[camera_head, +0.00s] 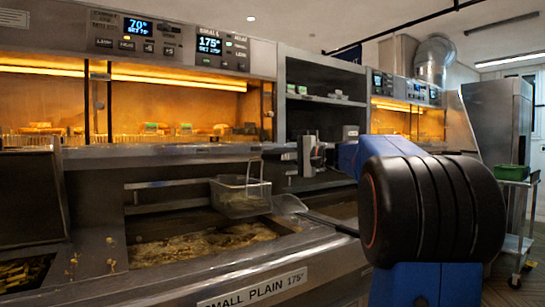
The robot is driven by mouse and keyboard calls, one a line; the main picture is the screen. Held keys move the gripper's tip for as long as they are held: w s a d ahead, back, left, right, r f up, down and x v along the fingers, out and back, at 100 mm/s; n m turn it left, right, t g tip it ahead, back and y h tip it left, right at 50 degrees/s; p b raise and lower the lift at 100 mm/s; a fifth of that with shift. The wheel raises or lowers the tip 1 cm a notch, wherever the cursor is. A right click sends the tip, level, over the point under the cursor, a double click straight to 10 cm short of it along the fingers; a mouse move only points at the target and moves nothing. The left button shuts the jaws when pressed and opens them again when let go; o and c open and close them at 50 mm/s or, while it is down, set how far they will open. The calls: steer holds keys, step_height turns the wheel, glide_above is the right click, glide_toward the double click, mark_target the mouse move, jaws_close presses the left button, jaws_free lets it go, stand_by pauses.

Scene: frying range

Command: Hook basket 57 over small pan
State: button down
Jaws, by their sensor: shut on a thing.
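The wire basket (240,197), with a tall wire loop on top, hangs level above the small pan (210,243) of bubbling oil. No number can be read on it. The pan's front carries the label "SMALL PLAIN 175°" (252,287). The grip itself is small and partly hidden by the jaws. The basket looks apart from the oil; whether it touches the pan's back edge, I cannot tell.
A grey scoop-like tool (289,205) with a dark handle lies at the pan's right edge, close to the basket. A raised dark lid or panel (30,197) stands at the left, near a bin of fried food (22,273). The lit heated cabinet (170,105) stands behind.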

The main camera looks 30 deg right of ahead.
steer(key=c, duration=1.5)
jaws_free()
steer(key=shift+f, duration=0.1)
steer(key=shift+c, duration=0.2)
steer(key=v, duration=1.7)
steer(key=shift+d, duration=0.2)
steer(key=shift+s+f, duration=0.1)
steer(key=shift+s, duration=0.05)
